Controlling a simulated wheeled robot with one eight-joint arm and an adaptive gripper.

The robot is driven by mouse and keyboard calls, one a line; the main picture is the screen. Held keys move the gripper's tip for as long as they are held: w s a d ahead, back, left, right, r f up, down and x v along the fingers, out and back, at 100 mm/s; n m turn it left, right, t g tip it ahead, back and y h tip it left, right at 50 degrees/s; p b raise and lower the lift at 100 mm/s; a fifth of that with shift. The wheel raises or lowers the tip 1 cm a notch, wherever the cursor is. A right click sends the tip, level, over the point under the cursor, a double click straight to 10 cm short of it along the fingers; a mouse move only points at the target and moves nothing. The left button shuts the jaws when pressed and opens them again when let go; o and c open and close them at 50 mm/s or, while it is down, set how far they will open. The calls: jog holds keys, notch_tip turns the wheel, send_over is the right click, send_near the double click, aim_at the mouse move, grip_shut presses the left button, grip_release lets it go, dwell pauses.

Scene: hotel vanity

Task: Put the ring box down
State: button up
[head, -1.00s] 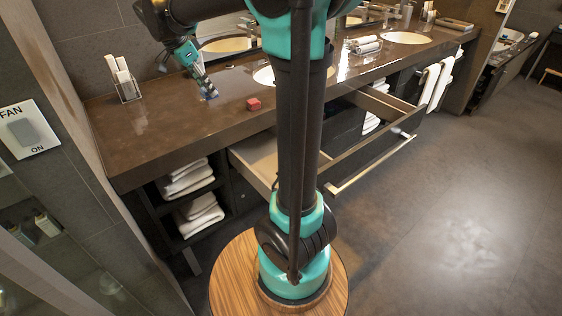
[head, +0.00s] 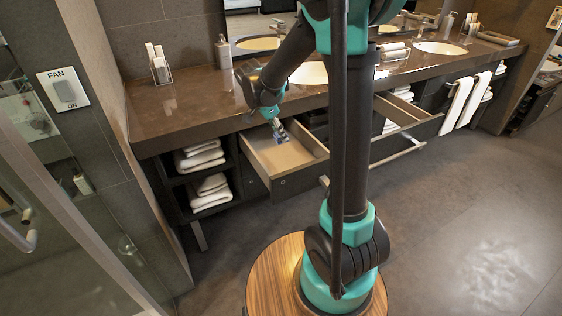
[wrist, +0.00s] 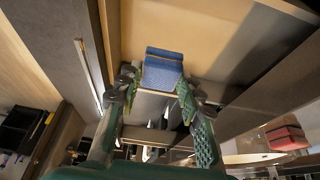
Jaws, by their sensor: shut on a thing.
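The ring box, a small blue box (wrist: 163,68), is between the fingertips of my gripper (wrist: 160,88) in the wrist view. My gripper is shut on it. In the head view my gripper (head: 277,128) points down over the open left drawer (head: 262,166), with the blue box at its tips. The drawer has a pale wooden inside, and its floor shows bare in the head view. I cannot tell whether the box touches the drawer floor.
A red box (wrist: 287,137) shows at the right of the wrist view; my arm hides its place in the head view. The brown counter (head: 190,105) is above and behind the drawer. A second open drawer (head: 400,112) is to the right. Towels (head: 200,158) fill shelves at left.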

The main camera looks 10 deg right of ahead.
notch_tip(320, 180, down, 15)
jog(key=shift+f, duration=0.15)
dwell(0.4)
jog(key=shift+f, duration=0.1)
jog(key=o, duration=1.1)
jog(key=shift+o, duration=0.2)
jog(key=v, duration=1.2)
jog(key=s+d+n, duration=0.2)
jog(key=s, duration=0.1)
jog(key=s+d+r+n+y, duration=0.1)
jog(key=s+d+n, duration=0.1)
jog(key=s, duration=0.1)
jog(key=s+d+n+y, duration=0.1)
jog(key=s+d+n, duration=0.1)
jog(key=s, duration=0.1)
jog(key=shift+s+d+r+n+t, duration=0.2)
jog(key=shift+s+r+n+t, duration=0.1)
jog(key=shift+t, duration=0.1)
jog(key=s+d+f+n+t+y, duration=0.2)
jog(key=s+n, duration=0.5)
jog(key=s, duration=0.4)
jog(key=shift+d+f+n, duration=0.15)
jog(key=shift+d+n, duration=0.2)
jog(key=shift+n, duration=0.05)
